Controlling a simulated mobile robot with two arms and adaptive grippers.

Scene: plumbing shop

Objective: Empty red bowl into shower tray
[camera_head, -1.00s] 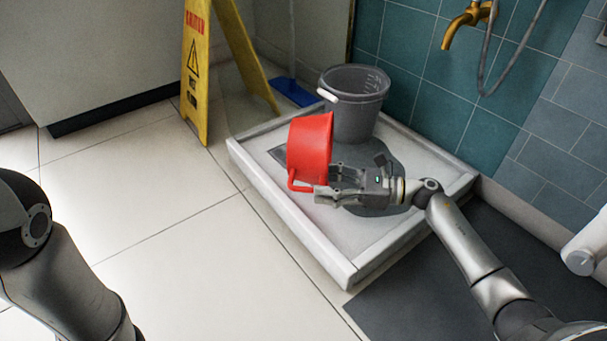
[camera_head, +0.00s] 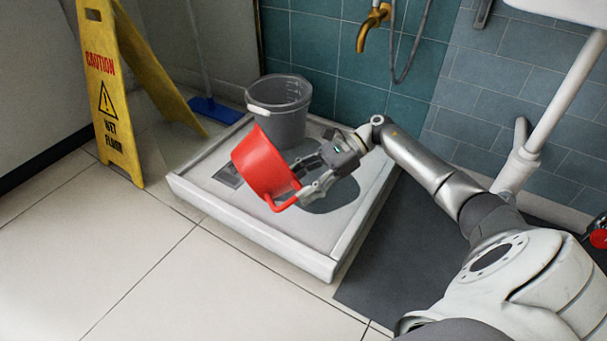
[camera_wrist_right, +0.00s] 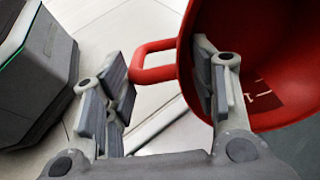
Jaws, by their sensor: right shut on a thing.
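The red bowl (camera_head: 262,164) is tilted on its side above the white shower tray (camera_head: 250,238). My right gripper (camera_head: 306,180) is shut on the bowl's rim, near its red handle (camera_head: 281,205). In the right wrist view, one finger of the right gripper (camera_wrist_right: 165,90) is against the inside of the red bowl (camera_wrist_right: 280,55), and the other is outside, by the handle. The visible inside shows only a small marked patch; part of it is out of frame. A dark patch (camera_head: 338,195) lies on the tray floor below the gripper. My left gripper is not in view.
A grey bucket (camera_head: 280,115) stands at the tray's back corner, close behind the bowl. A yellow caution sign (camera_head: 108,95) stands left of the tray, with a blue mop or broom head (camera_head: 214,110) behind it. A brass tap (camera_head: 371,25) is on the tiled wall. Floor in front is clear.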

